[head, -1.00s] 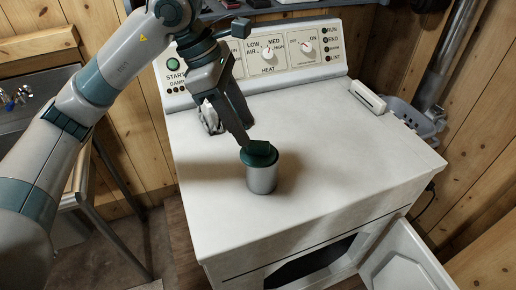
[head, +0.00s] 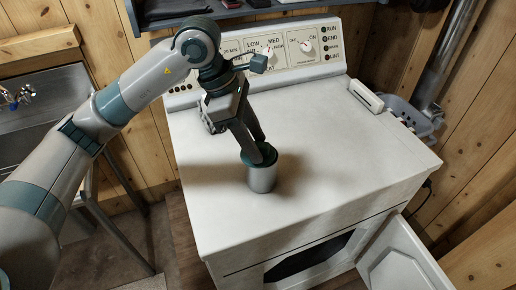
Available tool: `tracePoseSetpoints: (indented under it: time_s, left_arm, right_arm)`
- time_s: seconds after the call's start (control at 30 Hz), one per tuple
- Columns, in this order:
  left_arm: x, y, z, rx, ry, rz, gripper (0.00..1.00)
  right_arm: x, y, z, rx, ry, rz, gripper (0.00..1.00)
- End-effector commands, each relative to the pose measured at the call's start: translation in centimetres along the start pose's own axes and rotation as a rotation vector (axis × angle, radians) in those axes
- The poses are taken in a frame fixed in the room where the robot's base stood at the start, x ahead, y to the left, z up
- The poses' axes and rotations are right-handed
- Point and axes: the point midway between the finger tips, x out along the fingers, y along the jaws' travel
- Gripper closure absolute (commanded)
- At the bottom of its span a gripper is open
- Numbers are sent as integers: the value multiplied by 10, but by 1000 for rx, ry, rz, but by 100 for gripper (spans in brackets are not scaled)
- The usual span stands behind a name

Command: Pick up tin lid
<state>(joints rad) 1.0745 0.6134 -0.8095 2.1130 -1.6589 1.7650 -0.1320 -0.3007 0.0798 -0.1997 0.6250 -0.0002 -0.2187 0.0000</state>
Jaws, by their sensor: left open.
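The tin (head: 262,179) is a grey metal cylinder standing upright on the white dryer top. Its dark green lid (head: 271,153) is on top of it, partly hidden by my gripper. My left gripper (head: 259,158) points down at the lid, with its open fingers at the lid's level, around or just over it. I cannot tell whether the fingers touch the lid. My right gripper is not in view.
The white dryer (head: 340,150) has a control panel with dials at its back and an open door (head: 405,258) at the front right. A white object (head: 366,96) lies near its right edge. A sink (head: 30,110) is at the left.

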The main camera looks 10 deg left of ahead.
Motion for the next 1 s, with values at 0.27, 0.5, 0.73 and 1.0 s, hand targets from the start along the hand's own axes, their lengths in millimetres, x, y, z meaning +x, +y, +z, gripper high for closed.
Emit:
tracePoseSetpoints:
  time_s: [0.27, 0.5, 0.73, 1.0]
  left_arm:
    - [0, 0, 0, 0, 0, 0, 59]
    - [0, 0, 0, 0, 0, 0, 100]
    - [0, 0, 0, 0, 0, 0, 100]
    - [-6, 0, 2, 0, 0, 0, 100]
  right_arm:
    - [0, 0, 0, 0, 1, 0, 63]
    - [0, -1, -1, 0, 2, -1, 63]
    - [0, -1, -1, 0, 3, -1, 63]
    - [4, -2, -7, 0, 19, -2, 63]
